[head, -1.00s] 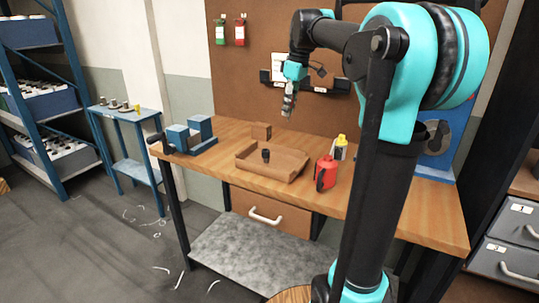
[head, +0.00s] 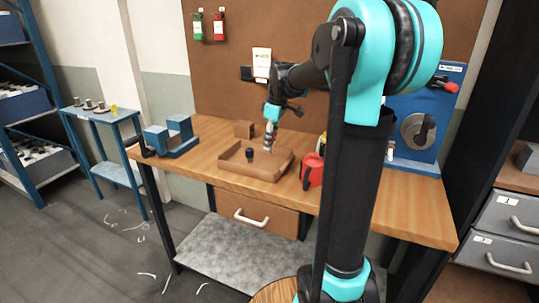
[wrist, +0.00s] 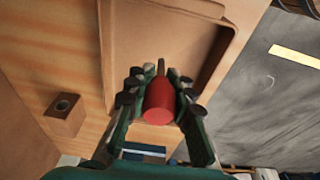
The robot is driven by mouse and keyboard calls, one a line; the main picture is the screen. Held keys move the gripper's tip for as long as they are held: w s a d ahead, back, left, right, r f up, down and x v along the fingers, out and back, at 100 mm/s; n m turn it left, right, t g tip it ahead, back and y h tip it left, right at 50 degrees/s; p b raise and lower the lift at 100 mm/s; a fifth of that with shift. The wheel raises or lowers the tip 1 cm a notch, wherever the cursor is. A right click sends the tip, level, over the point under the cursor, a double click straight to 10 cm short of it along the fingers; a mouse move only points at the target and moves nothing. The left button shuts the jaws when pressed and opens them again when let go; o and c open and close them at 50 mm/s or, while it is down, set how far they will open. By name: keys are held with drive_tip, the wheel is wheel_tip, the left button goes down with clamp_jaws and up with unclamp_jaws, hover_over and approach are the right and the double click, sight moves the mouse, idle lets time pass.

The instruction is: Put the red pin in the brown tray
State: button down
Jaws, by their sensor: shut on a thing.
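The brown tray (head: 277,172) lies on the wooden bench, and a black knob-like piece (head: 250,154) stands in it. My gripper (head: 269,146) is at the tray's back right part in the head view, pointing down. In the wrist view my gripper (wrist: 160,92) is shut on the red pin (wrist: 159,103), which sits between the fingers with its round red end toward the camera. The brown tray (wrist: 140,30) shows behind the pin. The gap between pin and tray floor cannot be judged. The pin is not clearly visible in the head view.
A small wooden block with a hole (wrist: 65,113) stands beside the tray, also in the head view (head: 244,129). A red container (head: 312,171) stands right of the tray. A blue fixture (head: 173,137) is at the bench's left end. The bench front right is clear.

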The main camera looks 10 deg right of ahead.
drive_tip(key=shift+f, duration=2.55)
drive_tip(key=shift+f, duration=0.1)
drive_tip(key=c, duration=1.3)
unclamp_jaws()
drive_tip(key=r, duration=0.4)
drive_tip(key=d+r, duration=0.1)
drive_tip(key=r, duration=0.3)
drive_tip(key=s+r, duration=0.1)
drive_tip(key=r, duration=0.3)
drive_tip(key=shift+s+d, duration=0.1)
drive_tip(key=shift+d, duration=0.3)
